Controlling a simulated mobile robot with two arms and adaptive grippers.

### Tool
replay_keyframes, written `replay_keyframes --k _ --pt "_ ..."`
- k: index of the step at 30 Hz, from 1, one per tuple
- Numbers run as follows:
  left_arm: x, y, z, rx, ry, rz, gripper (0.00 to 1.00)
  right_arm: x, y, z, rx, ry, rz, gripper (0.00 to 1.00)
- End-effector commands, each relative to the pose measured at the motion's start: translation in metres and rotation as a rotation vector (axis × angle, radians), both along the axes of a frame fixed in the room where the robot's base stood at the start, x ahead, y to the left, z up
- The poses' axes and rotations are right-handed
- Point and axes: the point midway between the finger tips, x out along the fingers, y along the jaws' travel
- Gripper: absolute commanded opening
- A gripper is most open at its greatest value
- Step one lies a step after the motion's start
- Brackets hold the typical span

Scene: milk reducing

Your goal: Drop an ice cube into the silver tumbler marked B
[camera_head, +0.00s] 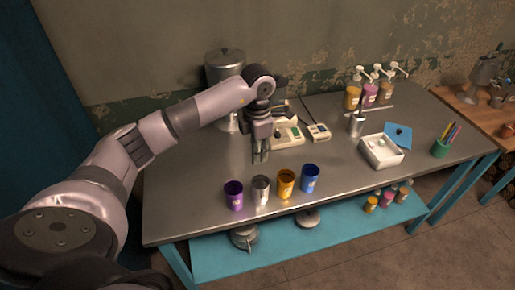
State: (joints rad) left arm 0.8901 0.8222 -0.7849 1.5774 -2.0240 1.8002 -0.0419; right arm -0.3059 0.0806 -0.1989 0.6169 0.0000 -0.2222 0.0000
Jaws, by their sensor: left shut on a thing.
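The silver tumbler (261,191) stands upright on the metal table, between a purple cup (233,196) and an orange cup (285,185). A small mark shows on its front, but the letter is too small to read. My left gripper (261,157) points down above and slightly behind the silver tumbler, apart from it. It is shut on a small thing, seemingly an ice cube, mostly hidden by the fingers. A white box (366,156) with pale lumps, perhaps ice cubes, stands at the right. My right gripper is not in view.
A blue cup (309,179) ends the row. A large metal pot (222,63) and pale devices (288,137) stand behind my left gripper. A metal cup (356,125), pump bottles (370,92) and a green pen cup (440,148) stand right. The table's front left is clear.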

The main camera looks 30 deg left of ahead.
Motion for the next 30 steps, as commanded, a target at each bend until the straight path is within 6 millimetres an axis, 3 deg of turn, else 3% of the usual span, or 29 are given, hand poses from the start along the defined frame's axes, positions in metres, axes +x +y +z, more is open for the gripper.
replay_keyframes --k 7,18,19,30 --pt "0.0 -0.001 -0.032 -0.001 0.001 -0.002 0.07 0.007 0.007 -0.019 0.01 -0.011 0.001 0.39" --pt "0.0 0.0 -0.037 0.0 0.0 -0.003 0.07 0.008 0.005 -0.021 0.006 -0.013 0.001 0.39" --pt "0.0 0.0 -0.037 0.0 0.0 -0.003 0.18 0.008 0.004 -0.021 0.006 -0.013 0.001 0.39" --pt "0.0 0.0 -0.037 0.0 0.0 -0.003 0.39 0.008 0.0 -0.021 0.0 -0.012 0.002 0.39"
